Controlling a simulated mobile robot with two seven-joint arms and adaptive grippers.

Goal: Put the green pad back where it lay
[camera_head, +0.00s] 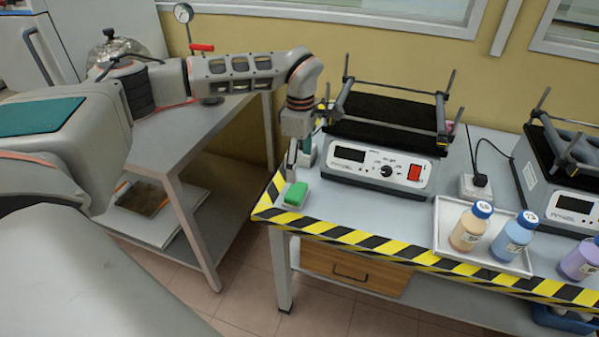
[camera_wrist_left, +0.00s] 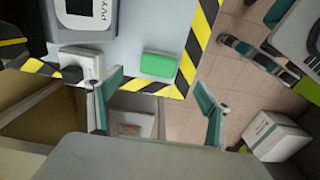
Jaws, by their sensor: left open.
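The green pad (camera_head: 296,194) lies flat on the front left corner of the grey table (camera_head: 335,206), just inside the yellow and black edge tape. It also shows in the left wrist view (camera_wrist_left: 158,65), whole and uncovered. My left gripper (camera_head: 294,160) is above the pad in the head view. In the left wrist view my left gripper (camera_wrist_left: 160,92) has its two fingers wide apart, with the pad beyond and between them and nothing held. Whether a fingertip touches the pad cannot be told. My right gripper is not in view.
A shaker device (camera_head: 375,165) with a black platform stands right behind the pad. A white tray (camera_head: 447,225) holds an orange bottle (camera_head: 470,226) and a blue bottle (camera_head: 514,236). A white socket box (camera_wrist_left: 82,65) sits near the pad. A lower side table (camera_head: 180,140) stands left.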

